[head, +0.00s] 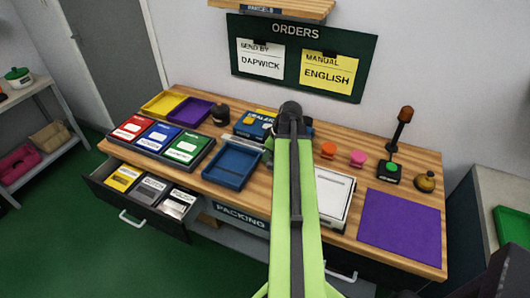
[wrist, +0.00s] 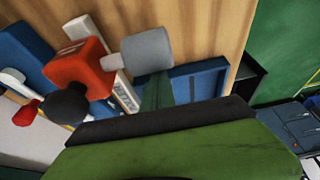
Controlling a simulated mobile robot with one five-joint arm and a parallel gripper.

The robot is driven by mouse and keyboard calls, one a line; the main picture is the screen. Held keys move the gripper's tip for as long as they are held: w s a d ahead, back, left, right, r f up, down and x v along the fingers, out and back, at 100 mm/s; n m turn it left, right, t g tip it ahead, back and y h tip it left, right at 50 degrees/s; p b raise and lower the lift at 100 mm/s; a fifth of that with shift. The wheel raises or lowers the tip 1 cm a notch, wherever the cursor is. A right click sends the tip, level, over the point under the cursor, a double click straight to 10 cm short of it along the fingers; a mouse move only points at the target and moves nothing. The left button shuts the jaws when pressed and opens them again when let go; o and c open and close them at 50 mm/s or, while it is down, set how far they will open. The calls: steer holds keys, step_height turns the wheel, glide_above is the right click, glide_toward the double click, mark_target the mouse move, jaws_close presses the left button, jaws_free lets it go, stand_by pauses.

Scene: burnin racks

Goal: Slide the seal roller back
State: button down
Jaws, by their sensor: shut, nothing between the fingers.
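The blue sealer (head: 258,124) stands at the back of the bench, partly hidden behind my arm in the head view. In the wrist view its blue body (wrist: 30,42) is at the left. A red block with a grey cylinder and a dark round knob, which looks like the seal roller (wrist: 78,64), sits over a white lettered bar (wrist: 122,92). My gripper (wrist: 156,92) is shut and empty, its dark green tip just below the grey cylinder. I cannot tell whether they touch. In the head view my arm hides most of the gripper.
A blue tray (head: 232,167) lies in front of the sealer, left of my arm. A white pad (head: 334,196) and a purple mat (head: 400,224) lie to the right. Coloured card boxes (head: 187,147) stand at left, above an open drawer (head: 122,200).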

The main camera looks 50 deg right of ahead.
steer(key=shift+s+a, duration=0.15)
steer(key=shift+s, duration=0.15)
steer(key=shift+a, duration=0.2)
steer(key=shift+s+d, duration=0.1)
steer(key=w+a, duration=0.2)
steer(key=w, duration=0.2)
steer(key=p+v, duration=1)
steer(key=shift+d+r, duration=0.2)
steer(key=shift+r, duration=0.1)
steer(key=shift+s, duration=0.1)
